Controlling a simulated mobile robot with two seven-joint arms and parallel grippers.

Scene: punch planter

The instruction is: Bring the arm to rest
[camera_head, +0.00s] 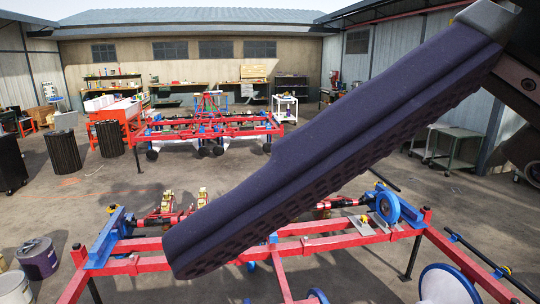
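A long dark purple-blue part with a dimpled underside slants down from the upper right across the middle of the head view, very close to the camera. It looks like one finger of my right gripper (330,150), joined to dark metal at the top right corner. Its blunt tip is at the lower left, in front of the red frame in the picture. No second finger can be made out, so its opening does not show. Nothing is seen held against the visible finger. My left gripper is not in view.
A near red frame (325,244) with blue wheels (388,207) spans the foreground, partly hidden by the finger. A second red frame (250,131) stands farther back. Black bins (62,152), a purple bucket (38,259) and a cart (455,147) stand around. Bare floor lies between the frames.

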